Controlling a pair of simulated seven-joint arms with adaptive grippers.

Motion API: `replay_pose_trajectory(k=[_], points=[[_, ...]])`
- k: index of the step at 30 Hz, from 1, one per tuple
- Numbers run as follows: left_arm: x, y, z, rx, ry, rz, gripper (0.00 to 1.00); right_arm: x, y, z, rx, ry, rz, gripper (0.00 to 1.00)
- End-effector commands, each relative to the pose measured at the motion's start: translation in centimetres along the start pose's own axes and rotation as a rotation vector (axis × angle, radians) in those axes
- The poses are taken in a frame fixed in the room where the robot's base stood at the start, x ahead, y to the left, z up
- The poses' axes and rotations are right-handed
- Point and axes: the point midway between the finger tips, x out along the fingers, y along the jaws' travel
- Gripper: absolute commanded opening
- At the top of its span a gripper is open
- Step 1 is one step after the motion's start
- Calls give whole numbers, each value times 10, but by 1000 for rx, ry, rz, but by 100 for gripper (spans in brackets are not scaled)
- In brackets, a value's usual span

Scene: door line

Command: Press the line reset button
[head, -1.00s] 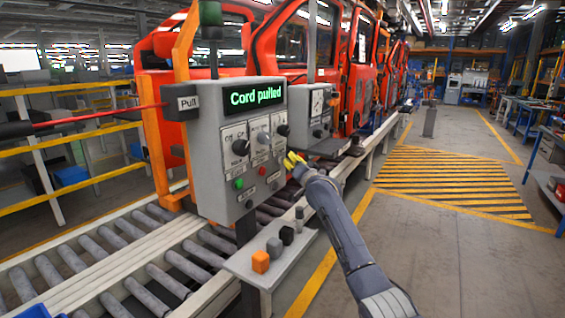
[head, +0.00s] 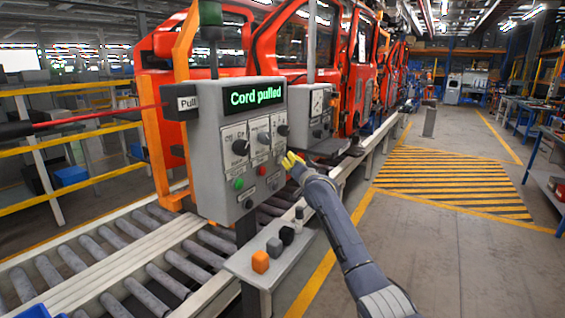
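The grey control box (head: 222,182) stands left of centre, with a lit green "Cord pulled" display (head: 256,96). Its front has several black knobs, a green button (head: 239,183), a red button (head: 262,170) and small dark controls lower down. Their labels are too small to read, so I cannot tell which is the line reset button. My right gripper (head: 291,160), with yellow fingertips, is just right of the box's front, apparently apart from it. Its finger opening is too small to tell. My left gripper is not in view.
A red cord (head: 90,117) runs left from the "Pull" box (head: 181,102). A roller conveyor (head: 130,262) with orange car bodies (head: 290,45) runs behind. The floor (head: 440,255) on the right is clear.

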Motion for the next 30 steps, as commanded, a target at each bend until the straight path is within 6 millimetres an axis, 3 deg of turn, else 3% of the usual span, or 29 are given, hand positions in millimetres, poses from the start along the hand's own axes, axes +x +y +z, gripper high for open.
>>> replay_pose_trajectory(k=[30], points=[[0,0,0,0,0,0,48,6,-4,4,0,-2,0,0]])
